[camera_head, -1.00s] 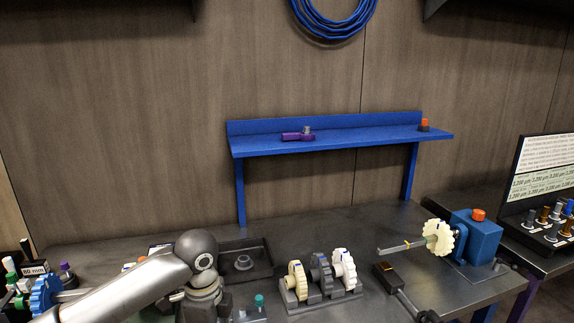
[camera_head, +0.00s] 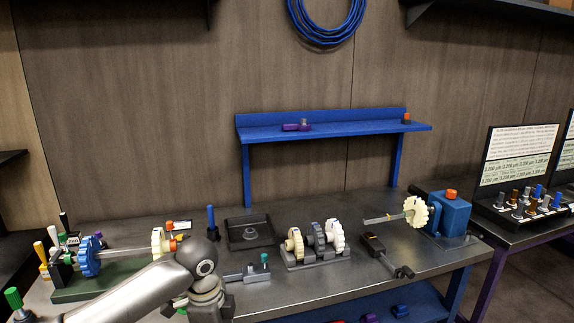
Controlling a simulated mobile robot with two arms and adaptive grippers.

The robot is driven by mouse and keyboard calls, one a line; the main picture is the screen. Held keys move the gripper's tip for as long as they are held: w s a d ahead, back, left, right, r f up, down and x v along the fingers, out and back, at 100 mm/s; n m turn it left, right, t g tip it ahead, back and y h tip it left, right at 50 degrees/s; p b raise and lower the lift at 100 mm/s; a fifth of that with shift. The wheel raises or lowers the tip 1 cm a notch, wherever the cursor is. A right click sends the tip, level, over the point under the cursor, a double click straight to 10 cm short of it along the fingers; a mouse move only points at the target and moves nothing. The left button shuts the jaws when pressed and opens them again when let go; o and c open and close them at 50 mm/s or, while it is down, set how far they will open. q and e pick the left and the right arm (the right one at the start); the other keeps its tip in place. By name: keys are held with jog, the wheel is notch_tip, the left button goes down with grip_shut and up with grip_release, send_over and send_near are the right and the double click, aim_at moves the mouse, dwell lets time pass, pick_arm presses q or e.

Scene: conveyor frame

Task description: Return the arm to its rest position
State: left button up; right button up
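My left arm (camera_head: 140,294) comes in from the lower left, a silver link ending in a dark round joint (camera_head: 197,256). Below this joint the wrist and a dark part (camera_head: 214,300) point down to the bottom edge of the picture. They are in front of the near part of the workbench. The fingertips are not visible, so I cannot tell whether this gripper is open or holds anything. My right arm and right gripper are not in view.
The workbench (camera_head: 330,285) carries a green-based gear assembly (camera_head: 95,291) at left, a dark tray (camera_head: 236,231), a stand with several gears (camera_head: 318,259), and a blue unit (camera_head: 452,214) with a shaft and cream gear. A blue shelf (camera_head: 345,130) stands behind.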

pick_arm(q)
jog(key=w+f+n+t+h, duration=0.1)
jog(key=w+f+n, duration=0.15)
jog(key=f, duration=0.65)
jog(key=w+f+n+h, duration=0.15)
jog(key=f+n, duration=0.25)
jog(key=f, duration=0.4)
jog(key=s+a+f+n+y, duration=0.1)
jog(key=s+f+n, duration=0.15)
jog(key=f, duration=0.45)
jog(key=s+a+f+n+t, duration=0.1)
jog(key=s+a+f, duration=0.15)
jog(key=f, duration=0.45)
jog(key=s+a+f+n+y, duration=0.1)
jog(key=s+f+n, duration=0.1)
jog(key=s+f, duration=0.35)
jog(key=s+a+f+n, duration=0.2)
jog(key=s+a+f, duration=0.1)
jog(key=s+f, duration=1)
jog(key=s+f+n, duration=0.1)
jog(key=s+f, duration=0.2)
jog(key=s, duration=0.9)
jog(key=s+a+f+n+g+y, duration=0.1)
jog(key=s+f, duration=0.2)
jog(key=s, duration=1)
jog(key=shift+a, duration=0.25)
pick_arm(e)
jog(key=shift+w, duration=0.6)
